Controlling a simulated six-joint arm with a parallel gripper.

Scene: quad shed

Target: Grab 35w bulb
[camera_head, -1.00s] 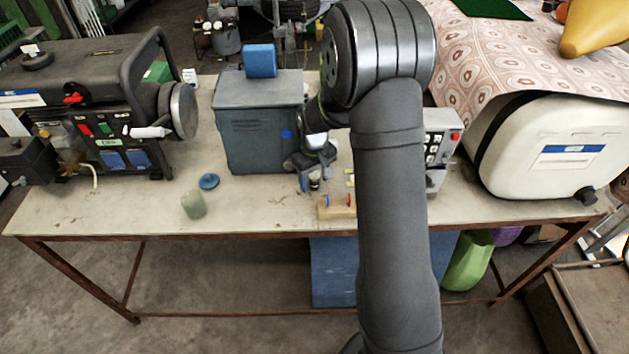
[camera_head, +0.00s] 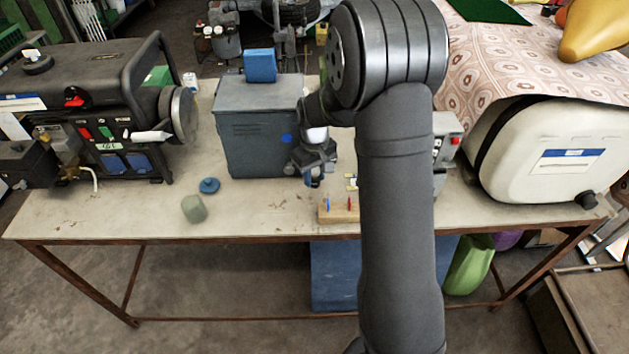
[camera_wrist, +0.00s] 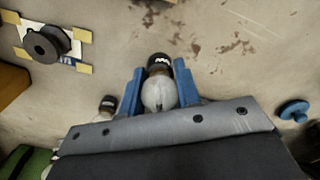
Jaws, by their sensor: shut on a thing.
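In the wrist view a pale rounded bulb (camera_wrist: 158,93) with a dark base sits between the two blue fingers of my gripper (camera_wrist: 160,82). The gripper is shut on it. White marks on the base are too small to read, so I cannot tell its wattage. A second, smaller dark-topped piece (camera_wrist: 108,103), perhaps another bulb, is beside the left finger. In the head view my gripper (camera_head: 314,180) is low over the bench, in front of the grey metal box (camera_head: 258,130). The held bulb is not clear there.
A wooden block (camera_head: 337,215) with blue and red pins is right of my gripper. A blue knob (camera_head: 209,185) and a pale green cylinder (camera_head: 194,209) stand left. A dark spool (camera_wrist: 47,43) shows in the wrist view. The bench's (camera_head: 110,215) front left is mostly clear.

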